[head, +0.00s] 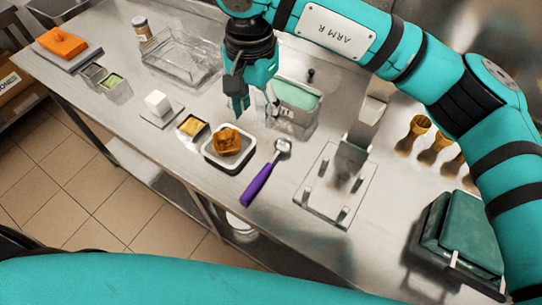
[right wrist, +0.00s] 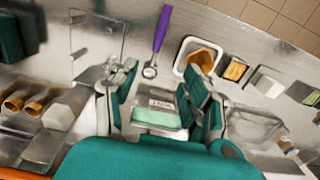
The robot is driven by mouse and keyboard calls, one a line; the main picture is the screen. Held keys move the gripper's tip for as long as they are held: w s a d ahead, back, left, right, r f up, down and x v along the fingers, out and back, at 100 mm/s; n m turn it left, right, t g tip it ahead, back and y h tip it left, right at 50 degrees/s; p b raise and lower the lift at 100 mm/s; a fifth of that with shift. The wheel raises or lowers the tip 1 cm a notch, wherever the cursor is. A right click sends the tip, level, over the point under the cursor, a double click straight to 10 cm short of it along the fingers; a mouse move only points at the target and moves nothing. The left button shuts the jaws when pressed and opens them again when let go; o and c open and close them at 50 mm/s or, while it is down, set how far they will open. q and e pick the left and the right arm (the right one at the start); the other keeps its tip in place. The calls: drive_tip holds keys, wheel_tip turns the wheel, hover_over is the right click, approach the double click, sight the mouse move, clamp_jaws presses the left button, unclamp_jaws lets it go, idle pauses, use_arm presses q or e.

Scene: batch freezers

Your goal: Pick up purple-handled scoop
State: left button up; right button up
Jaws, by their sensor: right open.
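The purple-handled scoop (head: 258,184) lies on the steel table, its handle toward the front edge and its metal head toward the back. It also shows in the right wrist view (right wrist: 161,30), with its head between the finger directions and the handle pointing up the picture. My right gripper (head: 256,106) is open and empty above the table, behind and left of the scoop head, not touching it. Its two teal fingers show in the right wrist view (right wrist: 166,82). My left gripper is not in view.
A white tray with an orange-brown block (head: 227,142) sits just left of the scoop. A clear container with a pale green lid (head: 296,94) stands behind it. A metal rack with pegs (head: 335,185) is to the right. Cones (head: 420,125) and a dark green case (head: 462,235) lie further right.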

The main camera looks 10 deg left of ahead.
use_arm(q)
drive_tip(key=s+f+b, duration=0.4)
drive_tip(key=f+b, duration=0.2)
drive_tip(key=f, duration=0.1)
use_arm(e)
wheel_tip(320, 180, down, 7)
drive_tip(key=p, duration=0.2)
hover_over(259, 177)
wheel_tip(259, 177, down, 4)
drive_tip(key=f+p, duration=0.2)
drive_tip(key=f, duration=0.5)
drive_tip(key=shift+w+f+p, duration=0.1)
drive_tip(key=shift+w+p, duration=0.1)
drive_tip(key=shift+p, duration=0.1)
drive_tip(key=shift+f+p, duration=0.4)
drive_tip(key=shift+f, duration=0.05)
drive_tip(key=f, duration=0.1)
drive_tip(key=f+p, duration=0.2)
drive_tip(key=shift+s+f, duration=0.25)
drive_tip(key=shift+f, duration=0.6)
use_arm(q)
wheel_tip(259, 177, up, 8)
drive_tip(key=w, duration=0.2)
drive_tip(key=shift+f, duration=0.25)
use_arm(e)
clamp_jaws()
